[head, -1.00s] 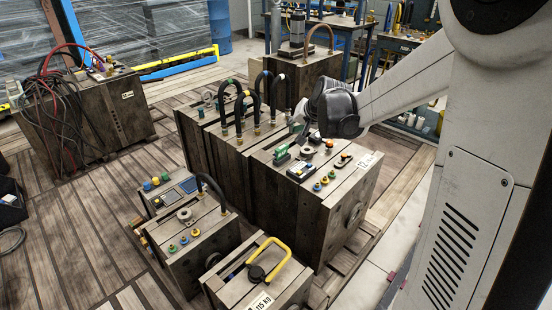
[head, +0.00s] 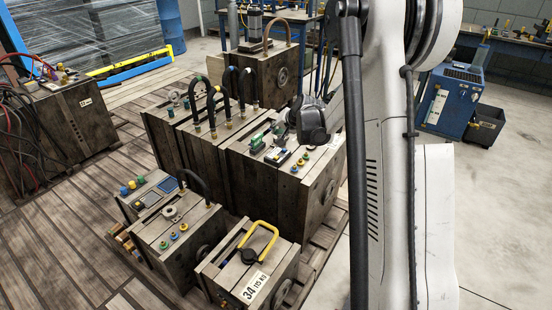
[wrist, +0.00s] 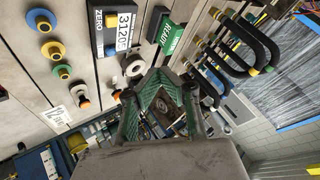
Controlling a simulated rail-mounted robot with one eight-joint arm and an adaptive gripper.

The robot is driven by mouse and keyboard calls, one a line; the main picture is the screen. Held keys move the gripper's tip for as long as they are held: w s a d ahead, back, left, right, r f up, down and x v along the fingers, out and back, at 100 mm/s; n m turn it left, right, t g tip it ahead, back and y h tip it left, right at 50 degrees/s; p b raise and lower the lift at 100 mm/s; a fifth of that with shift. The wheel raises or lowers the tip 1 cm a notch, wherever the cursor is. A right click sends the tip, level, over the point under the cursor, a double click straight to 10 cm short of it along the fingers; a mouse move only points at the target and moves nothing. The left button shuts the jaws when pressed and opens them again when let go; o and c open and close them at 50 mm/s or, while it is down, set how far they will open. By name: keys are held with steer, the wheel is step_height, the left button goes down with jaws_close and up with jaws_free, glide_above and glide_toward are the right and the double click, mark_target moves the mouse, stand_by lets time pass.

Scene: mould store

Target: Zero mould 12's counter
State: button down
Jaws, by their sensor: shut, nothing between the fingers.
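Mould 12 (head: 262,178) is the large dark block at the middle of the head view. Its counter (head: 278,156) is a small dark box on top; in the wrist view the counter (wrist: 117,28) shows a white display starting 3120 and the word ZERO on its edge. My gripper (head: 288,128) is above the mould's top, behind the counter. In the wrist view my gripper (wrist: 160,88) is shut and empty, its green fingers below and right of the counter, apart from it. Its fingertips are hard to make out in the head view.
A green READY marker (wrist: 170,36) lies beside the counter. Coloured fittings (wrist: 50,48) and black hoses (wrist: 238,45) rise from the tops nearby. A smaller mould marked 34 (head: 247,277) with a yellow handle stands in front.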

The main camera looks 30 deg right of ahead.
mark_target(277, 157)
steer(key=shift+f, duration=0.1)
steer(key=shift+f+b, duration=2.75)
steer(key=shift+f, duration=1.55)
steer(key=shift+f, duration=0.15)
steer(key=shift+f+b, duration=0.3)
steer(key=shift+b, duration=0.05)
steer(key=shift+f+b, duration=0.35)
steer(key=shift+f, duration=0.05)
steer(key=shift+r+p, duration=0.5)
steer(key=shift+r, duration=0.4)
steer(key=shift+r+p, duration=1.35)
steer(key=shift+r, duration=1.15)
